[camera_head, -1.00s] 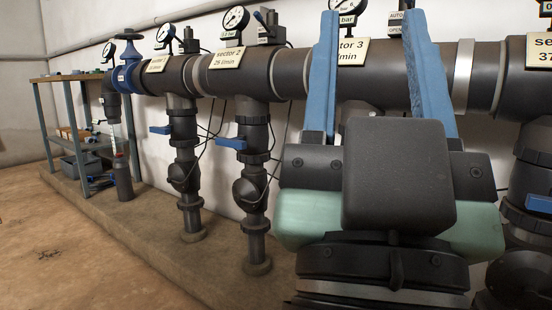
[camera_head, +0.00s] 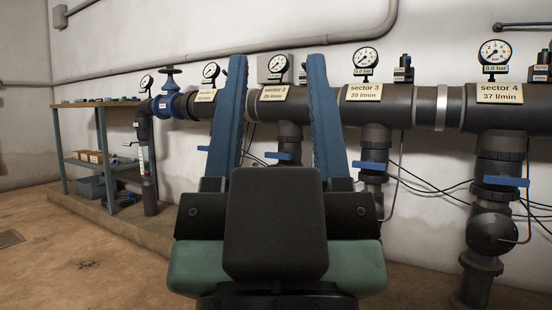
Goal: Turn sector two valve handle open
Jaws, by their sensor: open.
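The sector 2 label (camera_head: 275,94) is on the black manifold pipe, seen between my gripper's fingers. Below it the sector 2 branch (camera_head: 290,131) drops down, and part of its blue valve handle (camera_head: 284,156) shows between the fingers, partly hidden by the right finger. The handle looks crosswise to the branch. My gripper (camera_head: 277,62) has two long blue fingers spread wide, with nothing between them. In the picture the fingers overlap the pipe; I see no contact. The lower part of the branch is hidden behind the gripper body.
The sector 3 handle (camera_head: 370,165) and sector 4 handle (camera_head: 506,181) are similar blue levers to the right. Thin black cables (camera_head: 420,181) hang along the wall. A shelf unit (camera_head: 102,138) stands at the left. The floor at front left is open.

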